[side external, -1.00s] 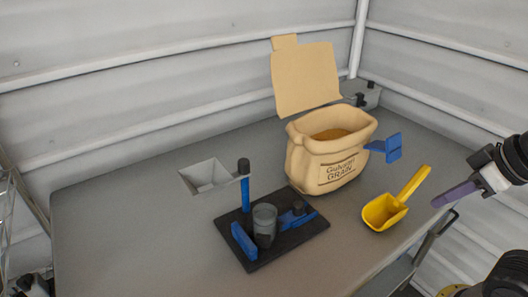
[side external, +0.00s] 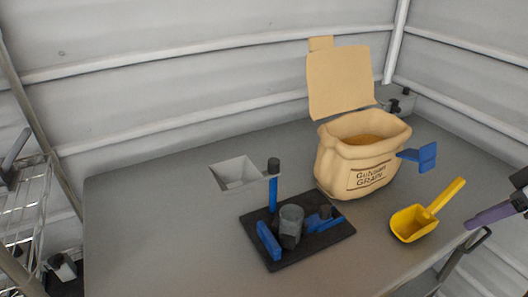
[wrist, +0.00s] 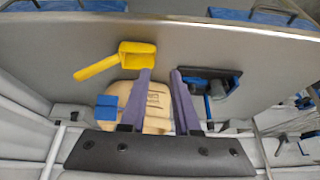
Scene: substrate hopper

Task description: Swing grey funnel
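A grey square funnel (side external: 238,174) is attached by an arm to a blue post (side external: 273,185) with a black top. The post rises from a black base plate (side external: 335,236), and the funnel hangs out to the post's left. A grey cup (side external: 291,222) stands on the plate. My gripper (wrist: 162,72) shows two purple fingers with a clear gap between them in the wrist view; it is open and empty. In the side view only a purple finger (side external: 487,216) shows at the right edge, right of the yellow scoop and far from the funnel.
The table's left part is clear. A wire rack (side external: 20,215) stands at the far left.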

